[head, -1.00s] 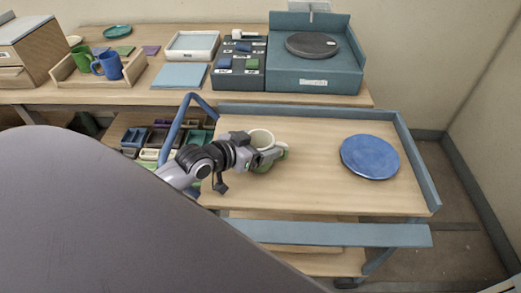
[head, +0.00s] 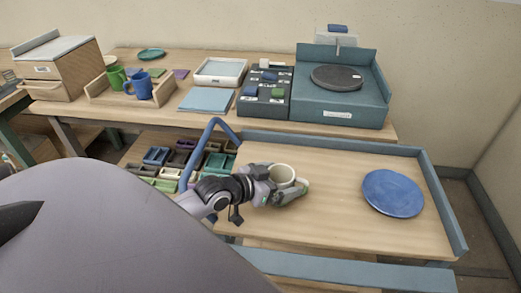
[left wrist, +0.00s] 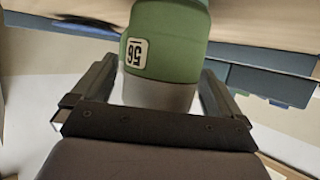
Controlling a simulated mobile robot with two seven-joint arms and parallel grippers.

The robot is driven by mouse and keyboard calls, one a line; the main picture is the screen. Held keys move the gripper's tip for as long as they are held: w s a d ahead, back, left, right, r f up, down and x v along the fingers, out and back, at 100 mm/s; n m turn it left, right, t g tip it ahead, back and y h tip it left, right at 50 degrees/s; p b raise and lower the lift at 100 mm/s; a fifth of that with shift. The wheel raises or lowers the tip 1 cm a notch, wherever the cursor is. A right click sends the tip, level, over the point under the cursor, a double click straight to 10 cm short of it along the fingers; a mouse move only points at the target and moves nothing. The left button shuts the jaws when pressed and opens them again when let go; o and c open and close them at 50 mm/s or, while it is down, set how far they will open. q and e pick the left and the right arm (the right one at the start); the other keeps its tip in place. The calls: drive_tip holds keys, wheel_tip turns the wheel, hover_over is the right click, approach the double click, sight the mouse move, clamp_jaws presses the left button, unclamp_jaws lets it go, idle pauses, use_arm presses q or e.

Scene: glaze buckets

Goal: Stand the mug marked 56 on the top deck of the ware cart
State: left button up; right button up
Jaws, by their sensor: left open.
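The mug marked 56 (head: 282,174) has a cream inside and a green outside. In the head view it stands upright on the wooden top deck of the ware cart (head: 345,225), near the deck's left side. My left gripper (head: 288,187) is open, with its fingers around the mug's sides. In the left wrist view the mug (left wrist: 165,50) shows a green band, a grey part and a white label with 56, between the open fingers (left wrist: 155,88). I cannot tell whether the fingers touch it. My right gripper is not in view.
A blue plate (head: 392,193) lies on the deck's right side. The deck between plate and mug is clear. The cart has a raised blue-grey rim and a blue handle (head: 195,150). Behind stands a bench with a wooden tray of mugs (head: 100,94) and a turntable (head: 336,78).

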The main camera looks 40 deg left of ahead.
use_arm(q)
drive_tip(key=v, duration=1.1)
drive_tip(key=shift+p, duration=0.35)
drive_tip(key=shift+s, duration=0.2)
